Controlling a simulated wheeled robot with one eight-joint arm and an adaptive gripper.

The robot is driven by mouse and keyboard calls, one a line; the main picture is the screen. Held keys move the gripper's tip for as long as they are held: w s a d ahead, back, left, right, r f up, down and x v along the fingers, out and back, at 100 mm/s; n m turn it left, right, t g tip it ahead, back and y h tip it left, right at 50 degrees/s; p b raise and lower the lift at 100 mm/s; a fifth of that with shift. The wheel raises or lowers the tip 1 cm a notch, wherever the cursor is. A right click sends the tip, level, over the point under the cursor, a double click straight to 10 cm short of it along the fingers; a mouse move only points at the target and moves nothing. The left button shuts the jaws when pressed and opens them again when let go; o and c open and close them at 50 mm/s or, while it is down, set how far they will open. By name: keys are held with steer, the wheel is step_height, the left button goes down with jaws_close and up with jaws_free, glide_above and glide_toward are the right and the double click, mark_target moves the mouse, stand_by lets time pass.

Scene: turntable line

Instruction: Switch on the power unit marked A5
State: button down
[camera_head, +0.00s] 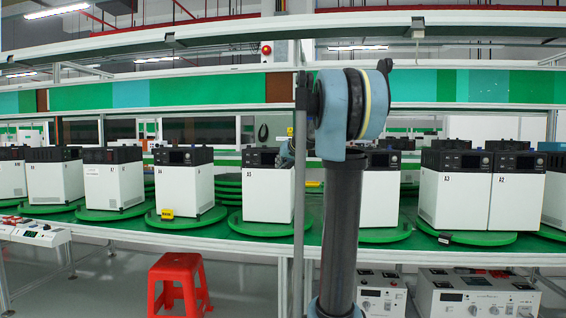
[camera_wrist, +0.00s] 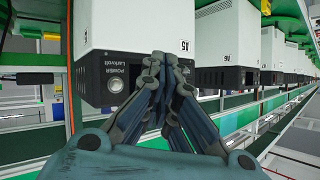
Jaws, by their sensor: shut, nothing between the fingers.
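The power unit marked A5 (camera_head: 268,200) is a white box with a black top panel, standing on a green turntable. In the wrist view the unit (camera_wrist: 120,25) appears upside down, with its A5 label to the right of my fingers. Its dark panel carries a round silver button (camera_wrist: 116,85) beside the POWER lettering. My gripper (camera_wrist: 159,62) is shut and empty, its fingertips in front of the panel, right of the button. I cannot tell whether they touch the panel, and they hide part of it. In the head view my arm hides most of the gripper.
Similar white units stand along the green line, including one marked A3 (camera_head: 452,200) and one marked A2 (camera_head: 516,203). A red stool (camera_head: 178,280) stands on the floor in front. A horizontal beam (camera_head: 200,52) runs above.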

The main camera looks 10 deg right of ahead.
steer(key=w+d, duration=0.2)
steer(key=w, duration=0.6)
steer(key=shift+d, duration=0.35)
steer(key=shift+w, duration=0.2)
stand_by(1.2)
steer(key=shift+w+d, duration=0.15)
steer(key=shift+w, duration=0.15)
steer(key=shift+w+d+r, duration=0.1)
steer(key=shift+w, duration=0.2)
stand_by(0.7)
stand_by(0.3)
steer(key=shift+s+a, duration=0.25)
steer(key=shift+s, duration=0.5)
steer(key=shift+s+a, duration=0.25)
steer(key=shift+s, duration=0.55)
steer(key=shift+s+a, duration=0.3)
steer(key=shift+s, duration=0.45)
steer(key=shift+s+a, duration=0.25)
steer(key=shift+s, duration=0.55)
